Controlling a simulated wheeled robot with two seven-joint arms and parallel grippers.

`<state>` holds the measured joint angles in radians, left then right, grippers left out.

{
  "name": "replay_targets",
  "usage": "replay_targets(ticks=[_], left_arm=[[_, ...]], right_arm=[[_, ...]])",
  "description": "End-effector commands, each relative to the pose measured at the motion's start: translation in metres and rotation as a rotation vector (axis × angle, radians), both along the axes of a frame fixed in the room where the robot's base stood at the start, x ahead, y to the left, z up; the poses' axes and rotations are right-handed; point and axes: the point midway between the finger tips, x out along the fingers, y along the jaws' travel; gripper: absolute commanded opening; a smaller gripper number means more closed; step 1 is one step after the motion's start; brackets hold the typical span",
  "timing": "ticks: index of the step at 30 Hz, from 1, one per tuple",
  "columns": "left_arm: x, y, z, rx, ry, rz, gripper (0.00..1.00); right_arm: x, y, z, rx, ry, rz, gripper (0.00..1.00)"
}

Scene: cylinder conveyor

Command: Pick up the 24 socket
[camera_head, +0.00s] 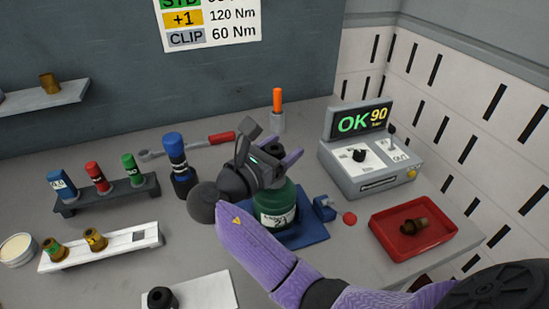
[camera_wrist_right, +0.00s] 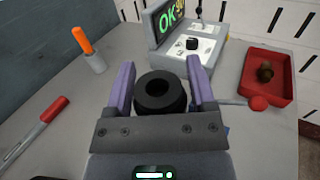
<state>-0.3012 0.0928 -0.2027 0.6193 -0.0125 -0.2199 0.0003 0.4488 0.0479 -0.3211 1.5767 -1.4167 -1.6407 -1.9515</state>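No marking that reads clearly as 24 shows. A short black socket-like piece (camera_head: 160,298) lies on a white sheet at the bottom edge of the head view. My right gripper (camera_head: 279,150) is above the green cylinder (camera_head: 276,207), which stands on a blue base. In the right wrist view a black ring-shaped top (camera_wrist_right: 160,94) sits between the purple fingers of my right gripper (camera_wrist_right: 160,78). The fingers are spread with gaps on both sides of it. My left gripper is not in view.
A dark rack (camera_head: 106,195) holds blue, red and green pieces. A white tray (camera_head: 120,247) holds brass fittings. A blue-and-black tool (camera_head: 177,163) stands beside a red-handled wrench (camera_head: 190,144). The OK 90 device (camera_head: 367,178) and a red tray (camera_head: 384,236) with a brass fitting are right.

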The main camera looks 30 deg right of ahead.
Motion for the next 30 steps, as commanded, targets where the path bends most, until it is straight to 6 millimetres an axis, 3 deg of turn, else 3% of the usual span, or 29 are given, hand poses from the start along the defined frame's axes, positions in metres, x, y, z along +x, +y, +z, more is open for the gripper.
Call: replay_targets(ticks=[1, 9, 18, 27, 30], left_arm=[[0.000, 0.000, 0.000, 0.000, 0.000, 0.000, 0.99], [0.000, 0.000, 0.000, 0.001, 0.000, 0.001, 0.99], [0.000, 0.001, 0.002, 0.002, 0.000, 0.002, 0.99], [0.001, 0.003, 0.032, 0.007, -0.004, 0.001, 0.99], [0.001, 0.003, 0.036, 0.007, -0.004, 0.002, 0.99]], right_arm=[[0.000, 0.000, 0.000, 0.000, 0.000, 0.000, 0.58], [0.000, 0.000, 0.000, 0.000, 0.000, 0.000, 0.01], [0.000, 0.000, 0.004, 0.000, -0.001, 0.000, 0.00], [0.000, 0.000, 0.080, 0.001, -0.006, 0.000, 0.00], [0.000, 0.000, 0.095, 0.001, -0.005, 0.000, 0.00]])
